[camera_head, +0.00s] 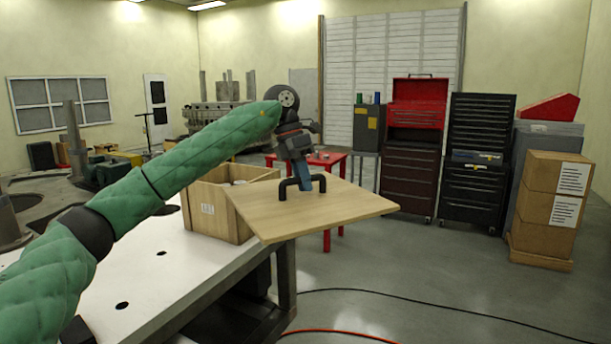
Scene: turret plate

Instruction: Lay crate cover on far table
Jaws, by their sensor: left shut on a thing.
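The crate cover (345,211) is a flat light-wood panel with a black handle (283,189) on top. My left gripper (303,184) comes down from above and is shut on the handle. The cover hangs in the air, a little tilted, past the end of the white table. The open wooden crate (207,209) stands on the white table, behind and left of the cover, which hides part of it. A red table (341,157) stands farther back, partly hidden behind my gripper and the cover, with small things on it. My right gripper is not in view.
The white table (150,262) has round holes and fills the lower left. Tool cabinets (410,170) and stacked boxes (551,205) stand at the right. The grey floor (450,265) is open in the middle, with a black cable and an orange hose on it.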

